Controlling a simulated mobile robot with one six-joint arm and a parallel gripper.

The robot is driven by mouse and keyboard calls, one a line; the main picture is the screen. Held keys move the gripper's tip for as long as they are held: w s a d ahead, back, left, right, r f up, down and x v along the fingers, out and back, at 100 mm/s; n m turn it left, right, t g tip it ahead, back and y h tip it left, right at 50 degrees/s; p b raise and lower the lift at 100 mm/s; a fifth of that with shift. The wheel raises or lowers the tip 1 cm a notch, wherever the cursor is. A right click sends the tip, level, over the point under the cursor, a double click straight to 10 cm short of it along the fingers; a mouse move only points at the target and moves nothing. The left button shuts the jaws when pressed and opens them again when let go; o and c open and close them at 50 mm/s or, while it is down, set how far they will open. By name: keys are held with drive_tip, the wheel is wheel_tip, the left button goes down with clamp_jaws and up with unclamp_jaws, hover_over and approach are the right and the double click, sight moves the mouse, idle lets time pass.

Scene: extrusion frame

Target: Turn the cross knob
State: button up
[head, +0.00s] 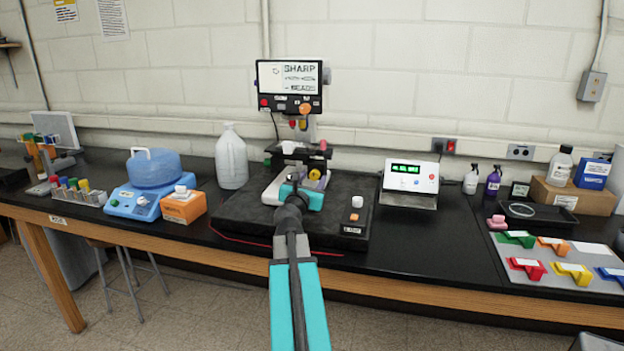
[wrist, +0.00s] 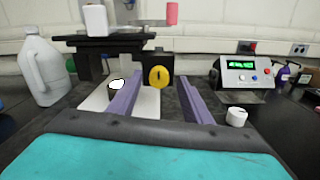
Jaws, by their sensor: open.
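A yellow round knob (wrist: 158,77) with a dark mark in its middle sits on the dark face of the bench instrument, seen between my fingers in the wrist view. It also shows in the head view (head: 315,174), just above my gripper. I cannot make out a clear cross shape on it. My gripper (wrist: 161,86) is open and empty, its two purple fingers pointing forward on either side of the knob's line, apart from it. In the head view my gripper (head: 300,188) is in front of the instrument (head: 283,150) and hides its lower part.
A pink cylinder (wrist: 172,13) and a white block (wrist: 96,20) are higher on the instrument. A white knob (wrist: 236,116) stands right of my fingers. A jug (head: 231,158) is left, a green-display box (head: 410,180) right.

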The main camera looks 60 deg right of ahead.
drive_tip(key=shift+w+d, duration=0.2)
drive_tip(key=shift+d, duration=0.5)
drive_tip(key=c, duration=1.1)
drive_tip(key=shift+o, duration=0.2)
drive_tip(key=shift+a+f, duration=0.1)
drive_tip(key=shift+a, duration=0.15)
drive_tip(key=shift+d, duration=0.1)
drive_tip(key=shift+d+m, duration=0.1)
drive_tip(key=shift+m, duration=0.2)
